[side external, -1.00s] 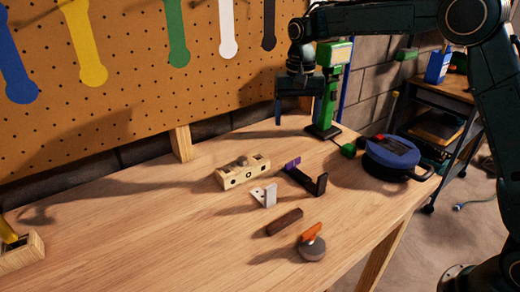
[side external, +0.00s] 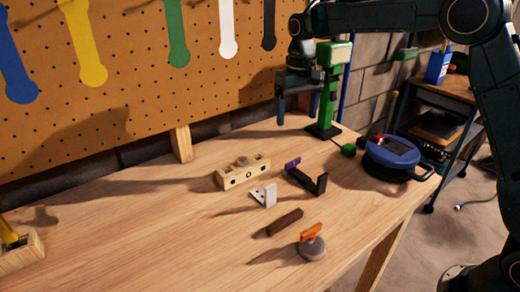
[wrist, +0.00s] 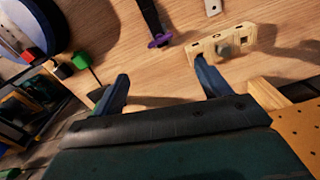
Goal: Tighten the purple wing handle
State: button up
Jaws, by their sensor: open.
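The purple wing handle (side external: 292,163) sits at the back left end of a black bracket (side external: 308,181) on the bench. In the wrist view the purple handle (wrist: 160,41) is at top centre, at the end of the black bracket (wrist: 150,14). My gripper (side external: 296,114) points down above the back of the bench, behind and above the handle and clear of it. In the wrist view its fingers (wrist: 163,73) are apart, with only bare wood between them.
A wooden block (side external: 243,172) with a grey knob, a white bracket (side external: 265,195), a brown bar (side external: 285,222) and an orange-handled knob (side external: 311,243) lie nearby. A green stand (side external: 328,100) is close beside my gripper. A blue round device (side external: 392,155) is at right.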

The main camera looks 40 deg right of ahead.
aim_at(293, 161)
jog(key=n, duration=0.3)
jog(key=shift+f, duration=0.15)
jog(key=shift+f, duration=6.8)
jog(key=shift+c, duration=0.5)
jog(key=c, duration=0.9)
jog(key=shift+m, duration=3.4)
jog(key=shift+r, duration=0.1)
